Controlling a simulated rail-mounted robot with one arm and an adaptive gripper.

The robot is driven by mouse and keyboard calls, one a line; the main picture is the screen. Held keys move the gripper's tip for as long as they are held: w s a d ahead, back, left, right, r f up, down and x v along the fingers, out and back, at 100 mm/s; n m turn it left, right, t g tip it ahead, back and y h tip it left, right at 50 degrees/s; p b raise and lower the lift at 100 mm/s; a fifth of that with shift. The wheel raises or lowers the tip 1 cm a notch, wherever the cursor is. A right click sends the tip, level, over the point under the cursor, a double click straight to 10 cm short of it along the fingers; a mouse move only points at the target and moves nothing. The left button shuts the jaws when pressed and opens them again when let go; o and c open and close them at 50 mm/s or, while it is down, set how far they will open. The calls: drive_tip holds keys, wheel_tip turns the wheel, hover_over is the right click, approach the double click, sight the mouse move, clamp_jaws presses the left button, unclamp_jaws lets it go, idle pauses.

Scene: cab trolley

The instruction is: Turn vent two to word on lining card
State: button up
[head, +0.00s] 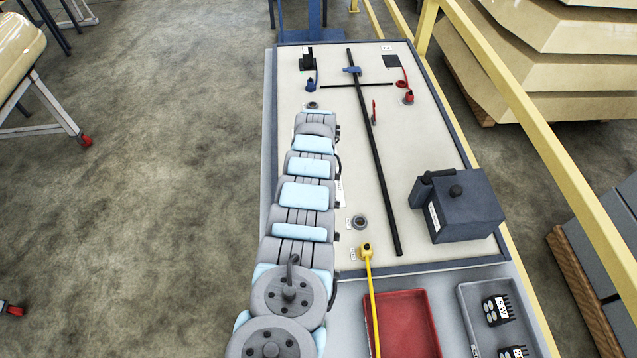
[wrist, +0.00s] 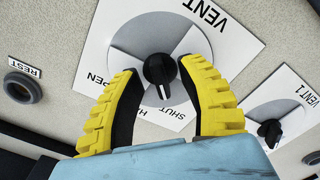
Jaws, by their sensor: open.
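In the wrist view a black vent knob (wrist: 160,70) sits on a round grey dial on a white card (wrist: 225,45). The card reads "VENT", with any number out of view. Its words show upside down: "SHUT", a part-hidden word starting with H, and "PEN" at the left. The knob's white pointer mark faces down in the picture, toward "SHUT". My gripper (wrist: 162,68) is open, one yellow-backed finger on each side of the knob; contact cannot be told. In the head view my arm hides the knob. No lining card can be made out.
A second knob (wrist: 269,132) on a card marked "VENT 1" is close at the right. A socket marked "REST" (wrist: 22,88) is at the left. In the head view a dark grey box (head: 465,210), a long black bar (head: 378,165) and a yellow cable (head: 370,290) lie right of my arm.

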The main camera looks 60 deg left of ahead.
wheel_tip(320, 180, up, 12)
drive_tip(key=shift+f, duration=0.2)
idle(0.5)
idle(0.5)
